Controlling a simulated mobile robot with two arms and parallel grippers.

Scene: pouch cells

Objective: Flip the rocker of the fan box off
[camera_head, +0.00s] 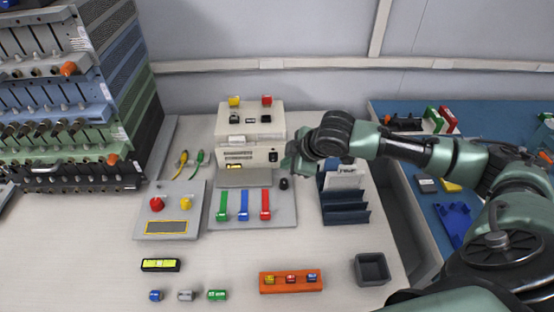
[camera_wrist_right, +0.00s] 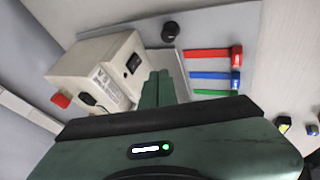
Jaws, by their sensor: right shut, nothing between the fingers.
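The fan box, a beige box (camera_head: 240,124) with vent slots, stands at the back middle of the table. Its black rocker (camera_head: 272,157) is on the right of its front face. The box (camera_wrist_right: 88,70) and rocker (camera_wrist_right: 134,63) also show in the right wrist view; I cannot tell which side is pressed. My right gripper (camera_head: 288,164) is shut and empty, just right of the rocker in the head view. In the wrist view its fingertips (camera_wrist_right: 157,76) are beside the box front, apparently apart from the rocker. My left gripper is not in view.
A grey plate (camera_head: 285,213) before the box carries green, blue and red levers and a black knob (camera_head: 284,184). A dark blue rack (camera_head: 345,215) stands to the right. A red-and-yellow-button panel (camera_head: 168,228) lies left. An orange block (camera_head: 268,286) and grey bin (camera_head: 371,269) are in front.

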